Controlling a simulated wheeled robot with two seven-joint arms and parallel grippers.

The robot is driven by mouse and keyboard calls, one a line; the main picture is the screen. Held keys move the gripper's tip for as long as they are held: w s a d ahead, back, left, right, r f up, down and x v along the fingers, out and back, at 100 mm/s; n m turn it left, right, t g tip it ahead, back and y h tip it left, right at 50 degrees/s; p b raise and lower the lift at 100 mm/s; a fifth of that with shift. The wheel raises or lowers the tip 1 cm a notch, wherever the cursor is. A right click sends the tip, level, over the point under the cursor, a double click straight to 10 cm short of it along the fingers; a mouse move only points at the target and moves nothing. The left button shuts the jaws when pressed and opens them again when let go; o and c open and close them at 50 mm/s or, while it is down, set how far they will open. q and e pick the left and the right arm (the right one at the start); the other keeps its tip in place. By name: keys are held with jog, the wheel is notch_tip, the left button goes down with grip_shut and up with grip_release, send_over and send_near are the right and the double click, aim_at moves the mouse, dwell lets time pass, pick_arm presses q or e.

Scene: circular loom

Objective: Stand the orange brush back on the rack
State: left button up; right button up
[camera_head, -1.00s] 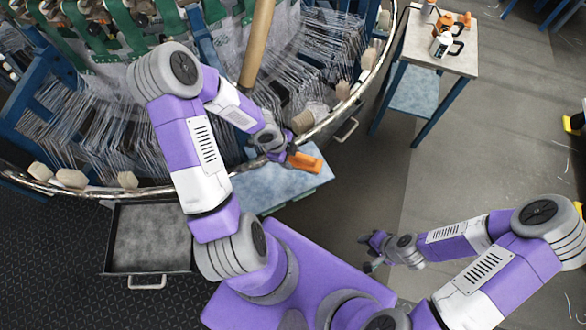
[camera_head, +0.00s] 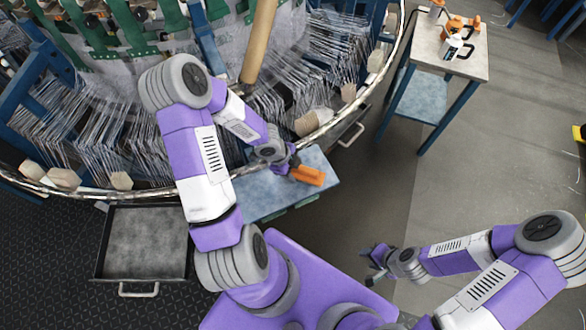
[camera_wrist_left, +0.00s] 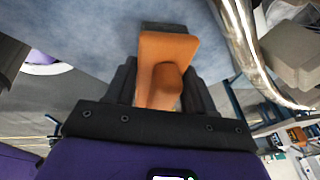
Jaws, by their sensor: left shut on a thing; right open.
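The orange brush (camera_head: 309,176) is held in my left gripper (camera_head: 292,166), above the blue-grey top of a low table beside the loom rim. In the left wrist view the orange brush (camera_wrist_left: 165,60) sits between the dark fingers of my left gripper (camera_wrist_left: 160,88), with a dark strip at its far end. My right gripper (camera_head: 375,262) is empty over the floor at the lower right, with its fingers apart. I cannot make out the rack for certain in these views.
The loom's metal rim (camera_head: 240,172) curves close by the held brush; it also shows in the left wrist view (camera_wrist_left: 250,50). The low table (camera_head: 270,195) lies below. A side table (camera_head: 425,50) with orange tools and a white bottle stands at upper right. An open drawer (camera_head: 145,245) is at left.

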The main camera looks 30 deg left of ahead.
pick_arm(q)
jog(key=shift+f, duration=0.1)
jog(key=o, duration=1.4)
jog(key=p+v, duration=1.1)
jog(key=v, duration=0.1)
jog(key=shift+s+d+f+n+g+h, duration=0.3)
jog(key=shift+s+d+f+n, duration=0.85)
jog(key=shift+d+n, duration=1.95)
jog(key=shift+s+d+f+n+g+h, duration=0.1)
jog(key=shift+s+d+f+n+g, duration=0.35)
jog(key=shift+s+d+f+n, duration=1.7)
jog(key=shift+s+d+f+n+g+h, duration=0.1)
jog(key=shift+s+d+n+g+h, duration=0.2)
jog(key=shift+d+n, duration=3.75)
jog(key=shift+w+d, duration=0.1)
